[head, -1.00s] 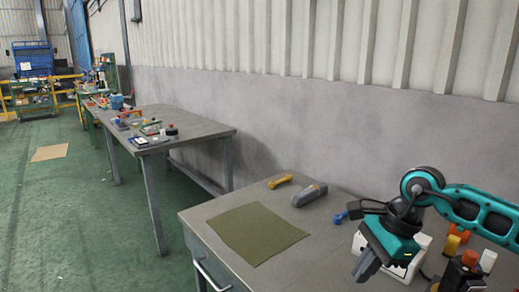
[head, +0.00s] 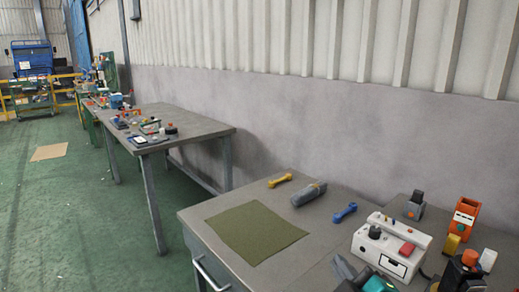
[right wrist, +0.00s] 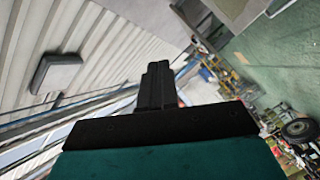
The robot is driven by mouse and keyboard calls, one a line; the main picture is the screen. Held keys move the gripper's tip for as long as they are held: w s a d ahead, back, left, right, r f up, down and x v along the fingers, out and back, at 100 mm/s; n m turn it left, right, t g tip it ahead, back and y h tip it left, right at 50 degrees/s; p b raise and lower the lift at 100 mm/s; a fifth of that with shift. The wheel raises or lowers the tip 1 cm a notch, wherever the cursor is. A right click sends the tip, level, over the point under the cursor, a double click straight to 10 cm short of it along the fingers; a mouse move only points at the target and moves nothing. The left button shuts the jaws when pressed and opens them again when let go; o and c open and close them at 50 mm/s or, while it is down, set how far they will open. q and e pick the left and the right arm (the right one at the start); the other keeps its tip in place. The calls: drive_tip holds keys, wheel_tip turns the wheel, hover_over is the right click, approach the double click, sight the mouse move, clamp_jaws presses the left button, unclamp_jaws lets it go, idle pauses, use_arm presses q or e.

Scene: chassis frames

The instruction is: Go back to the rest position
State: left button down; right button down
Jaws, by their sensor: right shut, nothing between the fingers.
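My right gripper (head: 345,268) shows at the bottom edge of the head view, with dark fingers and a teal body. It is in front of the white box with buttons (head: 395,246) on the near table (head: 315,255). In the right wrist view its fingers (right wrist: 155,85) are together with nothing between them. Most of my right arm is outside the head view. My left gripper does not show.
A green mat (head: 255,232) lies on the near table's left part. Behind it are a yellow tool (head: 280,181), a grey device (head: 309,194) and a blue tool (head: 344,212). An orange device (head: 465,217) stands at right. Another table (head: 195,127) is farther back.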

drive_tip(key=s+d+f+m+g+h, duration=0.1)
drive_tip(key=s+d+f+m+g, duration=0.2)
drive_tip(key=s+f+m+g, duration=0.45)
drive_tip(key=s+d+f+m+g+h, duration=0.1)
drive_tip(key=s+d+f+m+g, duration=0.3)
drive_tip(key=s+f, duration=0.8)
drive_tip(key=w+a+f+n+t+y, duration=0.1)
drive_tip(key=w+a+f+t+y, duration=0.1)
drive_tip(key=w+a+f+t, duration=0.2)
drive_tip(key=shift+w+f+n+t, duration=0.35)
drive_tip(key=shift+f+t, duration=0.6)
drive_tip(key=shift+f, duration=0.25)
